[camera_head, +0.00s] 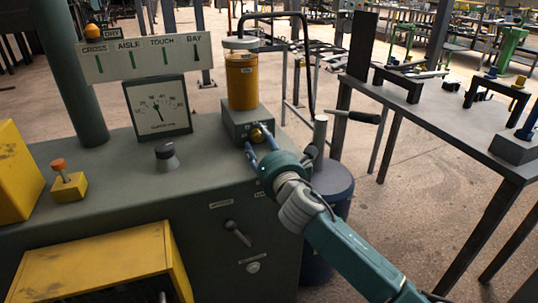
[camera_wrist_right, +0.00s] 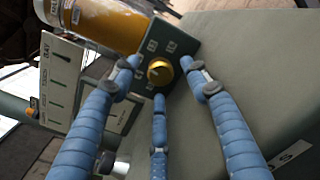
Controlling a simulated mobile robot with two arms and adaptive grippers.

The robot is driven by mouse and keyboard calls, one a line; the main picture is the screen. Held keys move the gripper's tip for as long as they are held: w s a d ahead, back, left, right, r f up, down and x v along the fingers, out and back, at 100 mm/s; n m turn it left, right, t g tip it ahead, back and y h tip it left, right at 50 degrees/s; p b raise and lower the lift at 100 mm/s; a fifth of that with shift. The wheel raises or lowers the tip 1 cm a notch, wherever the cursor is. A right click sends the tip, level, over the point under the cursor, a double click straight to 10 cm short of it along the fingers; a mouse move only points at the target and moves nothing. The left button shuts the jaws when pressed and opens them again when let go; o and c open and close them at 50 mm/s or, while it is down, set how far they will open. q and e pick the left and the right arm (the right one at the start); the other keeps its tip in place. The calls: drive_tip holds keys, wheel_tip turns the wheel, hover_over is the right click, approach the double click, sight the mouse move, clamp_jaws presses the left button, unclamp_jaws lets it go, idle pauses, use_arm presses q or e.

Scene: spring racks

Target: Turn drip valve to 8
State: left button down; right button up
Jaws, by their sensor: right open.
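The drip valve is a round yellow knob (camera_head: 257,135) on the front of a grey-green block (camera_head: 235,122) under an amber oil cylinder (camera_head: 241,80). In the right wrist view the knob (camera_wrist_right: 160,71) sits on a dark plate (camera_wrist_right: 176,47) with small pale labels around it, too small to read surely. My right gripper (camera_head: 260,139) is open, its blue fingers spread around the knob. The knob's pointer is not clear. My left gripper is not in view.
The grey cabinet top (camera_head: 205,165) carries a gauge (camera_head: 158,106), a black knob (camera_head: 166,155) and an orange-topped yellow button box (camera_head: 67,183). A sign board (camera_head: 145,57) stands behind. A black-handled lever (camera_head: 352,116) and a dark drum (camera_head: 333,180) are at the right.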

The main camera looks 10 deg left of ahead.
drive_tip(key=v, duration=1)
drive_tip(key=shift+s+d, duration=0.2)
drive_tip(key=shift+s, duration=0.15)
